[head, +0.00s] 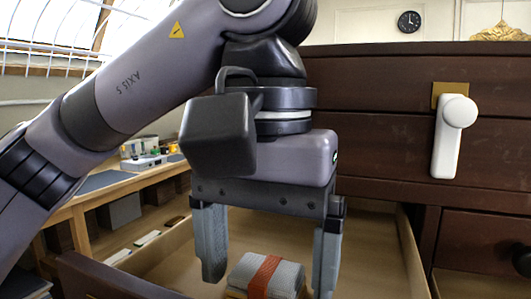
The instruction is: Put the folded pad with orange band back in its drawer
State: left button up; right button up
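The folded pad (245,272) is grey with an orange band around its middle, low in the centre of the head view. My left gripper (268,285) points down over it, with one finger on each side. The fingers are wide apart, with a narrow gap on both sides of the pad, so the gripper is open. An open drawer (412,256) with pale wooden walls spreads behind and around the gripper. The pad's lower edge is cut off by the frame, so I cannot tell what it rests on. My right gripper is out of view.
The dark wooden chest (380,150) rises close behind and right of the gripper. A white handle (446,140) on a brass plate sticks out from it. A dark knob (521,260) is at far right. A workbench (95,195) with small items stands at left.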

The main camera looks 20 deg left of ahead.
aim_at(265, 271)
pick_arm(q)
notch_tip(265, 271, up, 12)
jog(key=p, duration=0.3)
dwell(0.3)
dwell(0.4)
